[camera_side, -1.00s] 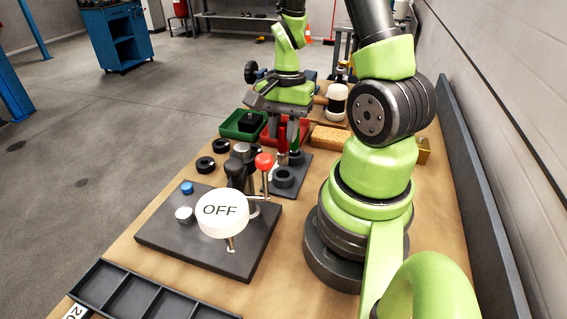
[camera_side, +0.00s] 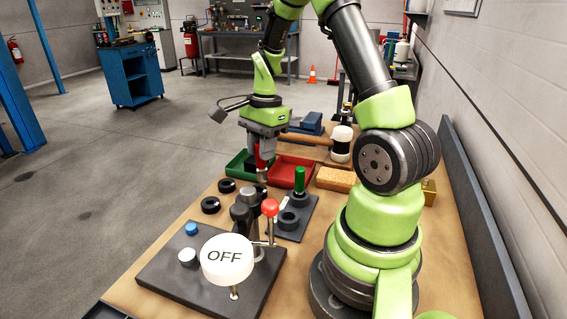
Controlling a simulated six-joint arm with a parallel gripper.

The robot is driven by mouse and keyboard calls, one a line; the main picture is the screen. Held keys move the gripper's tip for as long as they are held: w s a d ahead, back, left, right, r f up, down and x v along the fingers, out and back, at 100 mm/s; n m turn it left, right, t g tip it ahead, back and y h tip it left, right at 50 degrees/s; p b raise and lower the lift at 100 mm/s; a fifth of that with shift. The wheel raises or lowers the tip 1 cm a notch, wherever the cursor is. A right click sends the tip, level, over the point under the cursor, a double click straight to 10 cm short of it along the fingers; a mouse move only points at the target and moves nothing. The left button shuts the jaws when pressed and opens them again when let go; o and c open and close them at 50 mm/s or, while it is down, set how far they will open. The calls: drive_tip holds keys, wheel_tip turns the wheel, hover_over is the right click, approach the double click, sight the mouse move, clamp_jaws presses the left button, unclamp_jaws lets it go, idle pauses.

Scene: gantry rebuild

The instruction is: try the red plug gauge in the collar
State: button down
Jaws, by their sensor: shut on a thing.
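My gripper (camera_side: 262,148) is shut on the red plug gauge (camera_side: 262,162) and holds it roughly upright. Its grey lower end shows below the jaws, just behind the dark posts of the clamp fixture (camera_side: 241,214) in this view. I cannot tell whether its tip touches anything. Black ring collars (camera_side: 227,185) lie on the bench to the left, another collar (camera_side: 210,205) nearer. A dark ring (camera_side: 289,219) sits on the gauge stand plate (camera_side: 300,229). I cannot tell which ring is the task's collar.
A green plug gauge (camera_side: 299,180) stands in the plate. A green bin (camera_side: 238,165) and a red bin (camera_side: 291,171) are behind. A mallet (camera_side: 341,140) lies at the back.

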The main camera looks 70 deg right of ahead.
drive_tip(key=w+d+f+m+t, duration=0.1)
drive_tip(key=w+d+m, duration=0.2)
drive_tip(key=w+m, duration=0.4)
drive_tip(key=w, duration=0.5)
drive_tip(key=shift+d+m+h, duration=0.2)
drive_tip(key=shift+m+h, duration=0.1)
drive_tip(key=shift+m, duration=0.1)
drive_tip(key=shift+f, duration=0.35)
drive_tip(key=shift+f, duration=1.85)
drive_tip(key=shift+f, duration=0.45)
wheel_tip(320, 180, up, 6)
idle(0.8)
